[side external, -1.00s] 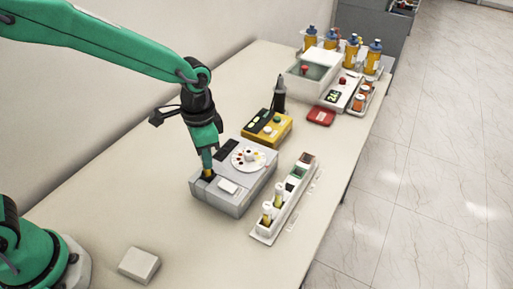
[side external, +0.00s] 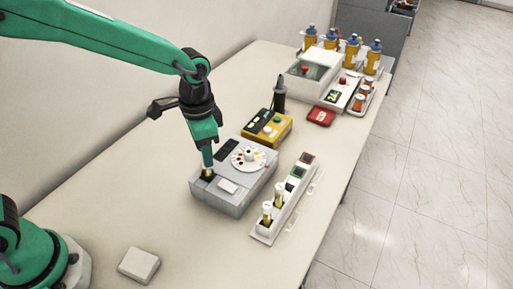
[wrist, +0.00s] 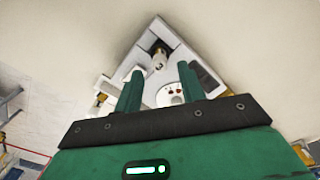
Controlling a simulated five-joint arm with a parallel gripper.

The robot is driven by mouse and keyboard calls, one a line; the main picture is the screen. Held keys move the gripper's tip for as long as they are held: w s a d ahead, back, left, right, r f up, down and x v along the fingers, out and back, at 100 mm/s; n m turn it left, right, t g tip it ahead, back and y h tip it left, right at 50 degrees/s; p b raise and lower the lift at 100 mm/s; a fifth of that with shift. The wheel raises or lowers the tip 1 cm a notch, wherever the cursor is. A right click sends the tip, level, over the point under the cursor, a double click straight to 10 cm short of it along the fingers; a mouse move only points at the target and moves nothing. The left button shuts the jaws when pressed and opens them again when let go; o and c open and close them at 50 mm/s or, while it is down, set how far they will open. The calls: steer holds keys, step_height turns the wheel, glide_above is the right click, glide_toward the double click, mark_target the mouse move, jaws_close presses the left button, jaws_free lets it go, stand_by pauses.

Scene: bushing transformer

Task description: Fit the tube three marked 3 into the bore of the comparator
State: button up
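The comparator (side external: 232,205) is a grey box with a round color dial on top and a dark bore near its left corner. The tube marked 3 (wrist: 159,62) shows its pale cap at the bore in the wrist view; it appears to sit in the bore, its lower part hidden. My gripper (side external: 207,166) is directly above the bore in the side view. In the wrist view my gripper (wrist: 161,72) has its two fingers spread on either side of the cap, with gaps to it. How deep the tube sits I cannot tell.
A white rack (side external: 283,207) with two capped tubes stands right of the comparator. A yellow meter (side external: 267,128) and a black pen-like tool (side external: 279,95) are behind it. A small white block (side external: 139,265) lies in front. Bottles (side external: 352,50) and a red tray (side external: 321,117) are farther back.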

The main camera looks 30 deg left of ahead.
step_height(320, 180, up, 11)
steer(key=shift+r, duration=0.15)
stand_by(0.4)
stand_by(0.5)
steer(key=s+a+r+n+t, duration=0.1)
steer(key=s+a+n+t, duration=0.4)
steer(key=s+a, duration=1)
steer(key=shift+s+n+t, duration=0.25)
steer(key=shift+n+t, duration=0.15)
steer(key=shift+n, duration=0.7)
